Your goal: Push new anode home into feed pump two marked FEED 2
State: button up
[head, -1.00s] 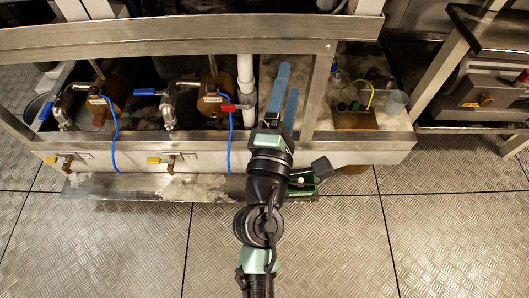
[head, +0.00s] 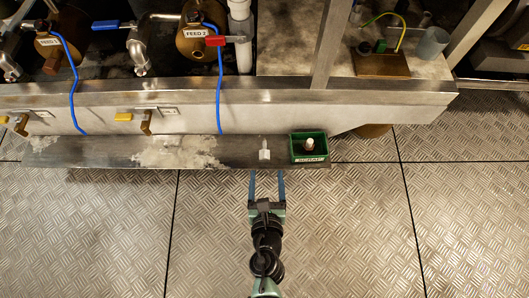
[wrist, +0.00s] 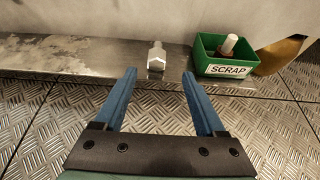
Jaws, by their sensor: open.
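The pump marked FEED 2 (head: 203,42) is a brown cylinder behind the steel frame rail, with a red-handled valve and a blue line beside it. A pale anode-like plug (head: 264,150) with a wider base and narrower tip stands on the low ledge; it also shows in the wrist view (wrist: 157,56). My gripper (head: 267,173) is open and empty, just in front of the ledge. In the wrist view its blue fingers (wrist: 158,74) point toward the plug, which lies beyond the fingertips, between their lines. The pump's anode opening cannot be made out.
A green SCRAP box (head: 309,158) holding a pale piece (head: 309,143) stands right of the plug on the metal ledge (head: 110,150). The FEED 1 pump (head: 52,45) is at left. The plate floor in front is clear.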

aim_at(264, 159)
jog(key=x, duration=0.2)
jog(key=b+x, duration=0.1)
jog(key=x, duration=0.5)
jog(key=shift+w+a+b, duration=0.15)
jog(key=shift+a+b, duration=0.1)
jog(key=shift+b, duration=0.05)
jog(key=shift+r, duration=0.1)
grip_shut()
